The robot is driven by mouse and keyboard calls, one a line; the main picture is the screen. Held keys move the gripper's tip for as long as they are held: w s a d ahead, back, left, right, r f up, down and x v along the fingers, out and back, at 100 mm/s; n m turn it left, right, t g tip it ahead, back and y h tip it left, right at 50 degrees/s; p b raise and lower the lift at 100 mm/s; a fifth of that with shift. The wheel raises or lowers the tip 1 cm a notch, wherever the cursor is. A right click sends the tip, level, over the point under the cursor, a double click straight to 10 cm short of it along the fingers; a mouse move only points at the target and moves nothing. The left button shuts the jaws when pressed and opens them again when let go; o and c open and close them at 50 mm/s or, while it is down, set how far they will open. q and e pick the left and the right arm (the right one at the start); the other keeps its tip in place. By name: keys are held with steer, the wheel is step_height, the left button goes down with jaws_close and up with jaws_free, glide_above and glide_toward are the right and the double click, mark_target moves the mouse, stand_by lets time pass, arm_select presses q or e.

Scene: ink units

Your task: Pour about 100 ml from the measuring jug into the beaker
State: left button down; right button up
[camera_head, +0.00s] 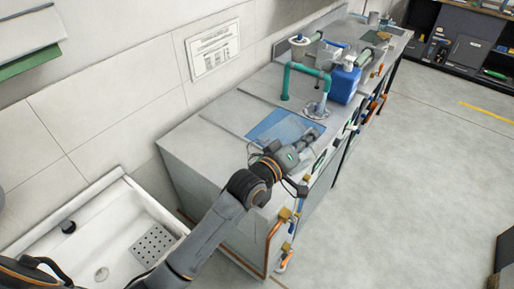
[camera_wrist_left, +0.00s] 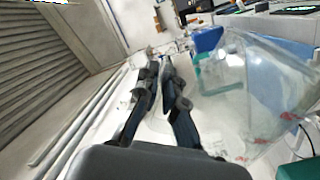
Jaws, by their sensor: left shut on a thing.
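My left gripper (camera_head: 313,133) is above the front edge of the bench, beside a blue mat (camera_head: 268,123). In the left wrist view its fingers (camera_wrist_left: 160,75) are close together. A large clear vessel with red marks (camera_wrist_left: 238,85), which looks like the measuring jug, fills the right of that view beside the fingers. The gripper is shut on it, though the exact grip point is hard to see. The jug is hard to make out in the head view. A clear upright vessel, possibly the beaker (camera_head: 322,101), stands on a round metal plate beyond the gripper. Liquid levels cannot be read.
A blue canister (camera_head: 345,82) and a green bent pipe (camera_head: 290,76) stand beyond the mat. Taps with orange and blue pipes (camera_head: 283,216) stick out along the bench front. A white sink (camera_head: 105,232) is at the lower left. The floor on the right is clear.

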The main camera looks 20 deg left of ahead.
stand_by(0.3)
arm_select(q)
steer(key=shift+d, duration=0.1)
stand_by(0.4)
steer(key=shift+s+d+f+m, duration=0.1)
steer(key=shift+d+f+m, duration=0.1)
steer(key=shift+m, duration=0.2)
steer(key=s+d+f+m+b, duration=0.1)
steer(key=d+f+m+b, duration=0.2)
steer(key=f, duration=0.6)
steer(key=s+d+f+m+b, duration=0.2)
steer(key=d+f+m+b, duration=0.1)
steer(key=f+m+b, duration=0.4)
steer(key=shift+f, duration=1.2)
steer(key=shift+r, duration=0.1)
